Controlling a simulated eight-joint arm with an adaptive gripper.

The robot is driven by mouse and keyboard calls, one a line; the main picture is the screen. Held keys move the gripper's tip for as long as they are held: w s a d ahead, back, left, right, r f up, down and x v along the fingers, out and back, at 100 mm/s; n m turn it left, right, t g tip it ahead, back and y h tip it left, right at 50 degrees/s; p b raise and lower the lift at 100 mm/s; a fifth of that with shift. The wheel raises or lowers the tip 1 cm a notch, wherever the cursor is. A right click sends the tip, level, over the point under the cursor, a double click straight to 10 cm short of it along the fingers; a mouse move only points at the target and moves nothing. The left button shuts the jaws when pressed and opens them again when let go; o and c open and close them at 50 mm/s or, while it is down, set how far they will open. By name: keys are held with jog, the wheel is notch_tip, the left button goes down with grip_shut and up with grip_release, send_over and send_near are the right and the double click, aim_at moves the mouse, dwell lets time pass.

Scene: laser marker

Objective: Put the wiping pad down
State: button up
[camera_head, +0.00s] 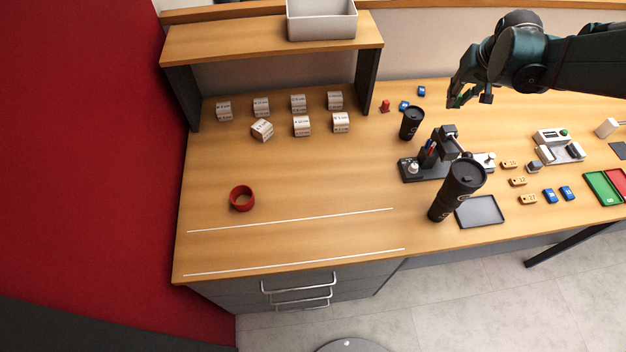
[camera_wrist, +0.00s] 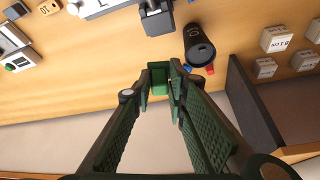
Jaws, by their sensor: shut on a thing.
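My gripper (camera_head: 462,97) is at the upper right of the head view, above the back of the table. In the wrist view its two long green fingers (camera_wrist: 163,76) close around a small green piece, the wiping pad (camera_wrist: 159,84). The pad sits between the fingertips and is partly covered by them. In the head view only a bit of green shows at the fingertips, so the pad's full shape is hidden. The pad appears held above the wooden table (camera_head: 300,175), though its exact height is hard to tell.
A short black cup (camera_head: 411,124) and the dark marking machine (camera_head: 430,160) stand near the gripper. A taller black cup (camera_head: 460,190) is closer to the front edge. Several white labelled blocks (camera_head: 298,103) stand left, by a shelf (camera_head: 270,42).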

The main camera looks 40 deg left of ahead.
jog(key=s+a+n+g+y, duration=0.3)
jog(key=s+a+n, duration=0.9)
jog(key=s+a, duration=1.9)
notch_tip(320, 180, down, 10)
jog(key=d+g, duration=0.1)
jog(key=shift+s+d+f+h+b, duration=0.2)
jog(key=shift+s+f+h+b, duration=0.05)
jog(key=shift+s+h+b, duration=0.1)
jog(key=shift+f, duration=0.1)
jog(key=shift+f+b, duration=0.3)
jog(key=shift+f, duration=2.75)
jog(key=shift+f, duration=1.85)
jog(key=shift+f+b, duration=0.1)
jog(key=shift+b, duration=0.25)
jog(key=shift+c, duration=0.2)
